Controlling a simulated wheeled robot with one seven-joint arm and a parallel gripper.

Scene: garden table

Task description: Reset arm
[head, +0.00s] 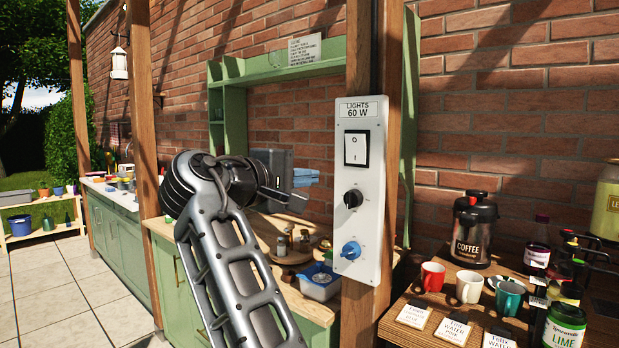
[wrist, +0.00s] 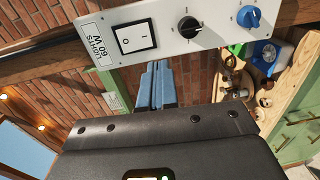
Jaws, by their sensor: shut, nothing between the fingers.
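My gripper (head: 306,177) is in the middle of the head view, at the end of my raised arm. Its blue fingers are together with nothing between them. They point right toward the white lights panel (head: 354,277) on the wooden post and look apart from it. In the wrist view the blue fingers (wrist: 157,85) stand just below the panel (wrist: 206,36). The panel carries a rocker switch (head: 356,149), a black knob (head: 353,198) and a blue knob (head: 350,250). The knobs also show in the wrist view.
A wooden post (head: 362,75) and a green shelf frame (head: 262,77) are close to my gripper. A counter with a blue tub (head: 318,284) is below. At right, a table holds mugs (head: 469,287), a coffee pot (head: 474,230) and jars.

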